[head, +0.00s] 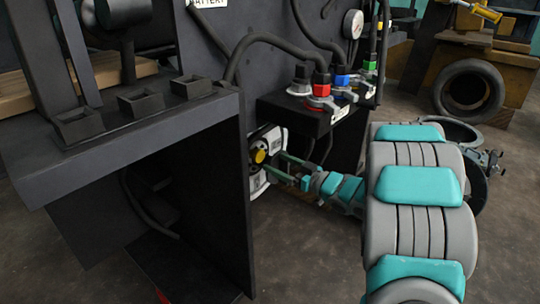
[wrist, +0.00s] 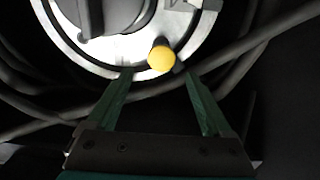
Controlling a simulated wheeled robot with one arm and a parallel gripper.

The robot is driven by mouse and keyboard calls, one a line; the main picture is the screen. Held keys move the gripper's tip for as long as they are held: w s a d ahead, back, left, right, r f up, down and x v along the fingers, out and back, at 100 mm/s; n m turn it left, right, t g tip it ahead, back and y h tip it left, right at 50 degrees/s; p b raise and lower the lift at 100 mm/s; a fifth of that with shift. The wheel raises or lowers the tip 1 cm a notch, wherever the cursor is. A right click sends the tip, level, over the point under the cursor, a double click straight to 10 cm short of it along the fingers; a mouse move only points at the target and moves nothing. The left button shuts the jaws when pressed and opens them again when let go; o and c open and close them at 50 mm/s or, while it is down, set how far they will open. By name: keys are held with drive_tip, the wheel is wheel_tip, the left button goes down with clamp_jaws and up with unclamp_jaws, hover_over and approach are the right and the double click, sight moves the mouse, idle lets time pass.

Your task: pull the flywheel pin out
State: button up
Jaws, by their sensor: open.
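The flywheel pin shows as a round yellow knob (head: 258,156) at the white-and-dark flywheel housing beneath the battery switches. In the wrist view the knob (wrist: 161,58) sits at the lower rim of a pale metal ring (wrist: 111,46). My gripper (head: 274,164) reaches toward it from the right in the head view. In the wrist view my gripper (wrist: 154,73) is open and empty, its two green fingers either side below the knob. The right fingertip is nearer the knob; whether it touches I cannot tell.
A black shelf with red, blue and green switches (head: 323,89) and thick cables stands just above my gripper. A dark panel (head: 200,190) stands left of the housing. Dark hoses (wrist: 262,40) run beside the ring.

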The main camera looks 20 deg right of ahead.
drive_tip(key=d+r+m+g+h+p, duration=0.2)
drive_tip(key=d+m+h, duration=0.1)
drive_tip(key=d+h, duration=0.55)
drive_tip(key=s+m+g+h, duration=0.3)
drive_tip(key=s+g+h, duration=0.15)
drive_tip(key=s, duration=0.65)
drive_tip(key=s+a+g+p, duration=0.1)
drive_tip(key=s+a+g, duration=0.2)
drive_tip(key=s, duration=0.8)
drive_tip(key=s+a+g+y, duration=0.1)
drive_tip(key=s+a+g, duration=0.2)
drive_tip(key=s+a, duration=0.4)
drive_tip(key=s+a+m+g+y+p, duration=0.1)
drive_tip(key=s+a+g, duration=0.3)
drive_tip(key=s, duration=1.3)
drive_tip(key=shift+a+r+p, duration=0.15)
drive_tip(key=shift+a+p, duration=0.15)
drive_tip(key=shift+a, duration=0.3)
drive_tip(key=shift+c, duration=0.3)
